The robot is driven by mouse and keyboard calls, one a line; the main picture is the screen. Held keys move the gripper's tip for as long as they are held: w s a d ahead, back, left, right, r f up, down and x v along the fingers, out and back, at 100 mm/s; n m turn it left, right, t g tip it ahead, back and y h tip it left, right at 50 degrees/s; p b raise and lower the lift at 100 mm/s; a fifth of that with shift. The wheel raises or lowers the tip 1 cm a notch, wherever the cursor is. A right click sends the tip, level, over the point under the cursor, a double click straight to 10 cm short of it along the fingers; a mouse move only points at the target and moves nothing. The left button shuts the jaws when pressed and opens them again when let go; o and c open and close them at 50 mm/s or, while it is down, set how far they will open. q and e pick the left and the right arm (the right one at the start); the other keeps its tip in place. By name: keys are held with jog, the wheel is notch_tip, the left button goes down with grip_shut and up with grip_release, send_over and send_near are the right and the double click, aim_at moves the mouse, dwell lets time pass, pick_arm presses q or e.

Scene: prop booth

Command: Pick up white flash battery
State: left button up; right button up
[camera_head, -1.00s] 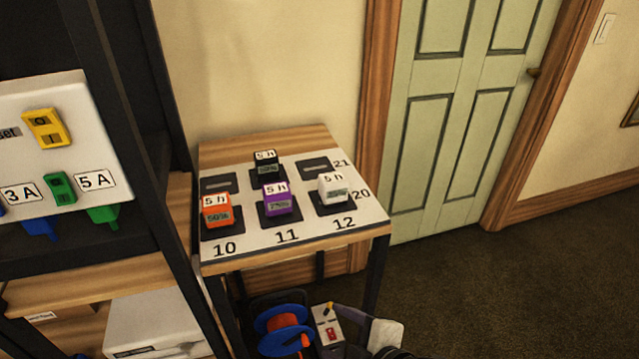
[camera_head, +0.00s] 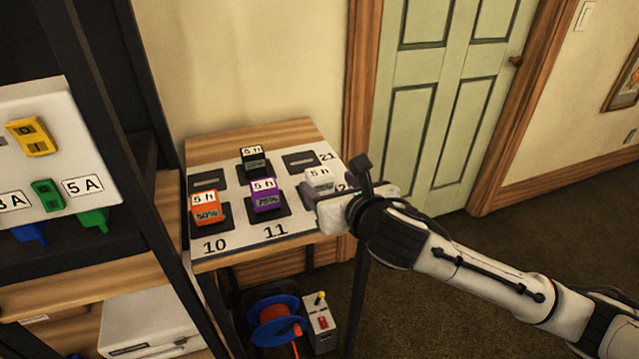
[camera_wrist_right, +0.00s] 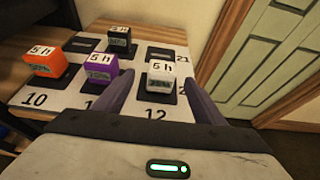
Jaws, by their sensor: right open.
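The white flash battery (camera_head: 320,178), labelled "5 h", sits on its dark pad at spot 12 on the small table. In the head view my right gripper partly hides it. In the right wrist view the white flash battery (camera_wrist_right: 160,76) stands between and beyond the two purple fingers. My right gripper (camera_wrist_right: 160,88) is open and empty, low over the table's front right edge. In the head view the right gripper (camera_head: 318,193) shows at the white battery's near side. My left gripper is not in view.
An orange battery (camera_head: 205,208), a purple battery (camera_head: 265,195) and a black battery (camera_head: 254,160) stand on nearby pads. Two back pads are empty. A dark shelf (camera_head: 150,130) rises at the left. A blue cable reel (camera_head: 270,320) lies below. A green door (camera_head: 450,100) stands behind.

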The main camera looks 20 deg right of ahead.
aim_at(320, 173)
jog(key=x, duration=0.5)
jog(key=shift+w+d+r, duration=0.1)
jog(key=shift+w+d, duration=0.05)
jog(key=shift+w, duration=0.35)
jog(key=c, duration=1.4)
